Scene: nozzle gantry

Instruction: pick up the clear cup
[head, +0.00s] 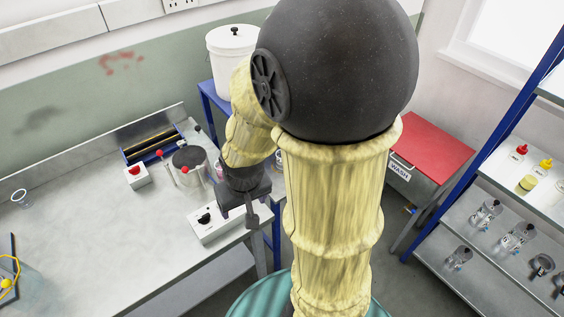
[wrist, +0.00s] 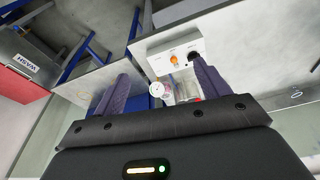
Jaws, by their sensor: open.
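A small clear cup (head: 20,198) with a pale rim stands on the grey bench at the far left in the head view. A small pale ring at the right edge of the wrist view (wrist: 295,94) may be the same cup. My gripper (head: 238,212) is over the bench's right end, above the white control box, far to the right of the cup. In the wrist view my gripper (wrist: 160,84) has its two dark fingers wide apart. Nothing is held between them.
A white control box (head: 207,228) and a grey cylinder (head: 188,158) with red knobs stand near my gripper. A red-knobbed box (head: 136,178) and a blue-framed rack (head: 152,142) are further back. The bench (head: 90,235) is mostly clear towards the cup. Shelves with jars stand at right.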

